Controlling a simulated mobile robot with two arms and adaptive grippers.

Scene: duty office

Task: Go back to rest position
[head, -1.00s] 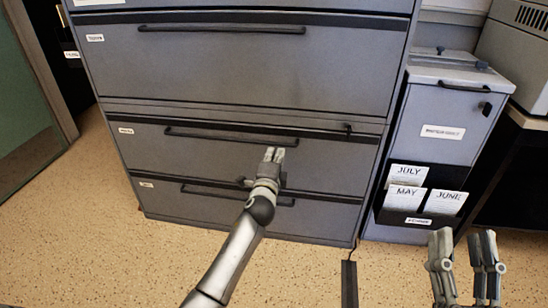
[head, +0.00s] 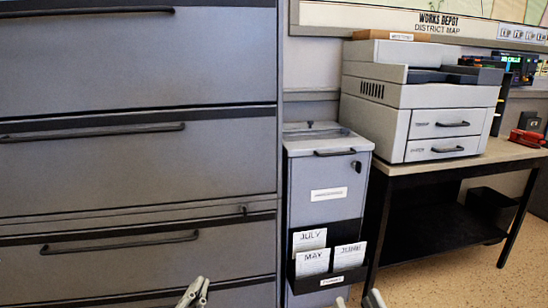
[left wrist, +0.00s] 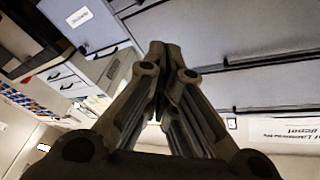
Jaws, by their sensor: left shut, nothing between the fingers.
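My left gripper (head: 193,292) shows only by its fingertips at the bottom edge of the head view, in front of the grey filing cabinet (head: 140,80). In the left wrist view its fingers (left wrist: 165,55) come together at the tips, shut and empty. My right gripper (head: 357,300) barely shows at the bottom edge, below the smaller grey cabinet. Its two tips stand apart with nothing visible between them. The rest of both arms is out of the head view.
The smaller grey cabinet (head: 327,180) has a black holder with JULY, MAY and JUNE cards (head: 314,262). A printer (head: 420,100) stands on a table (head: 490,157) to the right. A red item (head: 527,138) lies on it. Speckled floor (head: 470,262) shows at lower right.

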